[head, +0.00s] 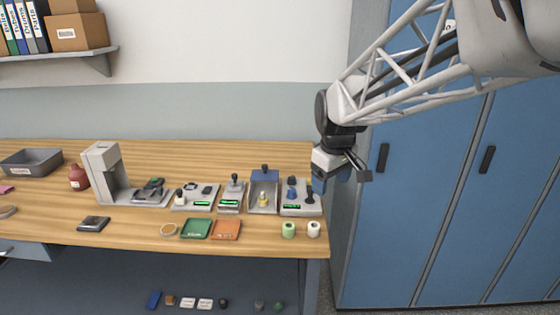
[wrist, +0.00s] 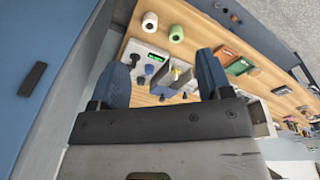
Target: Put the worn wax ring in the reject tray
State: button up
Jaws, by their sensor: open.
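My gripper (head: 338,172) is raised off the bench's right end, in front of the blue cabinets. In the wrist view my gripper (wrist: 164,76) has its two blue fingers spread with nothing between them. I cannot single out a worn wax ring for certain. A small round tan piece (head: 169,230) lies near the bench's front edge, too small to tell whether it is a ring or a dish. Beside it are a green tray (head: 196,229) and an orange tray (head: 226,230). Their labels are unreadable, so I cannot tell which is the reject tray.
A green spool (head: 288,230) and a white spool (head: 313,229) stand at the front right. Instruments with green displays (head: 202,204) line the bench behind. A tall grey machine (head: 102,170), a red-brown bottle (head: 78,178) and a grey bin (head: 31,163) are further left.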

jog(key=w+a+f+n, duration=0.45)
jog(key=w+a, duration=0.35)
jog(key=w, duration=0.6)
jog(key=n+g, duration=0.1)
jog(key=n, duration=0.3)
send_over(263, 196)
jog(key=f, duration=0.7)
jog(key=w+f, duration=0.1)
jog(key=f, duration=0.3)
jog(key=shift+d, duration=0.25)
jog(key=shift+w+a+f+n, duration=0.15)
jog(key=shift+a+f+n, duration=0.1)
jog(key=shift+f, duration=0.05)
jog(key=shift+f, duration=1.3)
jog(key=shift+a+f, duration=0.1)
jog(key=shift+f, duration=2.5)
